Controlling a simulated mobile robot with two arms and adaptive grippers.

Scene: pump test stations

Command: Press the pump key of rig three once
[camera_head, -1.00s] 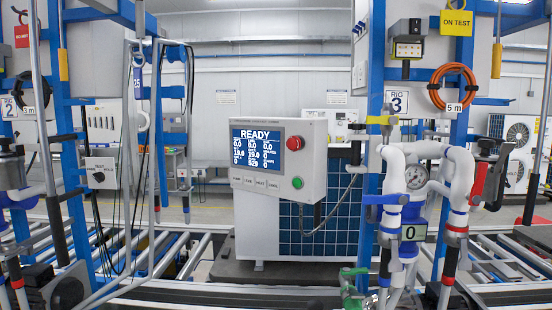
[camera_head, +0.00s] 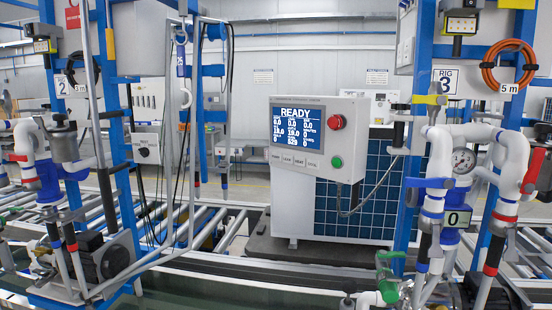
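The grey control box (camera_head: 347,140) carries a blue screen (camera_head: 297,135) that reads READY above rows of numbers. Below the screen is a row of several small pale keys (camera_head: 294,160); their labels are too small to read, so I cannot tell which one is the pump key. A red round button (camera_head: 337,122) and a green button (camera_head: 337,162) sit at the box's right side. The RIG 3 sign (camera_head: 446,83) hangs on the blue post to the right of the box. Neither of my grippers is in view.
A blue-framed rig with a 2 sign (camera_head: 61,86) stands left. A roller conveyor (camera_head: 190,225) runs low between them.

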